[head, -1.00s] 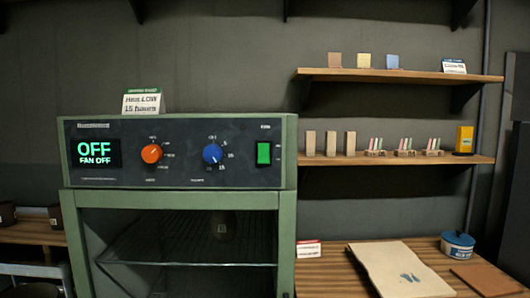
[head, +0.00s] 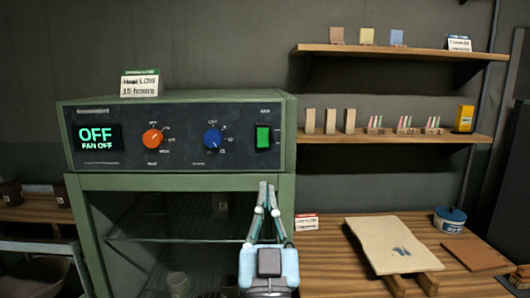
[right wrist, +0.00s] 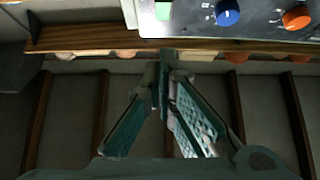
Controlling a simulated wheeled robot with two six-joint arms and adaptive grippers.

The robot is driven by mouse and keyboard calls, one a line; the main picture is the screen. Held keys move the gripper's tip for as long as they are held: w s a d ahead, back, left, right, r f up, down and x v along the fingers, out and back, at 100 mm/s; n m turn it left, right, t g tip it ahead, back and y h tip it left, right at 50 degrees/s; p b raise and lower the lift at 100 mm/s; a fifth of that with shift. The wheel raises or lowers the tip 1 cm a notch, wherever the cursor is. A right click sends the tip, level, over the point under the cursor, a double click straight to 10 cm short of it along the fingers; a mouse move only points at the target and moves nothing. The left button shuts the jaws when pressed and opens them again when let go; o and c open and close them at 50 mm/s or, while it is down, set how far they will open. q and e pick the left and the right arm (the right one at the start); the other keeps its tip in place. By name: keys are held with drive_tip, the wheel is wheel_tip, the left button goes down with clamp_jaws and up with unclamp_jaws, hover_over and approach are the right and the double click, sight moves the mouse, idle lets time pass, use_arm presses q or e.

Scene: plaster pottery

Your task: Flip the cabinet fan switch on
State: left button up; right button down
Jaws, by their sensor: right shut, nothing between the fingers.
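The green cabinet (head: 180,180) carries a dark control panel. Its display (head: 97,137) reads OFF and FAN OFF. The green fan switch (head: 263,137) sits at the panel's right end; part of it shows at the top of the right wrist view (right wrist: 162,10). An orange knob (head: 152,138) and a blue knob (head: 212,138) are left of it. My right gripper (head: 267,186) is shut and empty, pointing up in front of the cabinet's right post, below the switch and apart from it. In the right wrist view its fingertips (right wrist: 165,58) meet. My left gripper is out of view.
A card (head: 139,84) reading Heat LOW, 15 hours stands on the cabinet. A wooden table (head: 330,262) at right holds a pale board (head: 390,245) and a blue pot (head: 449,218). Shelves (head: 400,137) with small samples hang behind. The space before the panel is clear.

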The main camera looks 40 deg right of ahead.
drive_tip(key=p, duration=0.2)
approach(265, 132)
wheel_tip(265, 132, up, 3)
drive_tip(key=w+d, duration=0.2)
drive_tip(key=w, duration=0.1)
drive_tip(key=shift+d+f, duration=0.1)
drive_tip(key=shift+d, duration=0.05)
